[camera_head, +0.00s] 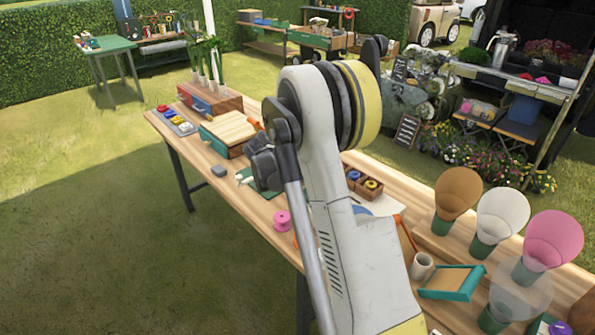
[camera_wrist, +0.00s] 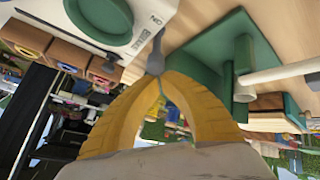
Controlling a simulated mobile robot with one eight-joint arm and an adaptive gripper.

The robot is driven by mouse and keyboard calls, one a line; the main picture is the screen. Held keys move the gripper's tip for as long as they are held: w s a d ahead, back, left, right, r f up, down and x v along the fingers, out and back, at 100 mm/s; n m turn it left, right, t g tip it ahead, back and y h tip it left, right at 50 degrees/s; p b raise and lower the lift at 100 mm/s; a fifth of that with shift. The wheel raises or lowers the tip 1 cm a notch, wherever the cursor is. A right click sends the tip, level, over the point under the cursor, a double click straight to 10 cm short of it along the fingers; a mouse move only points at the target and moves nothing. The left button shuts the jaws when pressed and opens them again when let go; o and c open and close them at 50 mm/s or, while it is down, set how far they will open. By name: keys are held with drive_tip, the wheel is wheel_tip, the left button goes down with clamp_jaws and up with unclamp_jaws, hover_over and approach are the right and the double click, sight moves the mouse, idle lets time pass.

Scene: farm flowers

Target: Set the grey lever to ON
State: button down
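In the wrist view, the grey lever (camera_wrist: 156,55) shows as a small grey piece at the edge of a white panel (camera_wrist: 139,42). The panel carries a round green part (camera_wrist: 104,18) and the printed word ON, which is close to the lever. My gripper (camera_wrist: 163,77) has two yellow fingers that close together at their tips, right at the lever's lower end. I cannot tell whether the tips pinch the lever or only lie against it. In the head view, my arm hides the gripper and the lever.
A green stand (camera_wrist: 228,62) with a white rod is close to the right of the fingers in the wrist view. In the head view, the wooden table (camera_head: 235,203) holds a pink spool (camera_head: 282,221), a wooden box (camera_head: 228,131) and several lamp-like cones on the right.

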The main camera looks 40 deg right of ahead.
drive_tip(key=shift+d+r, duration=0.1)
drive_tip(key=shift+r+p, duration=0.5)
drive_tip(key=shift+r, duration=0.25)
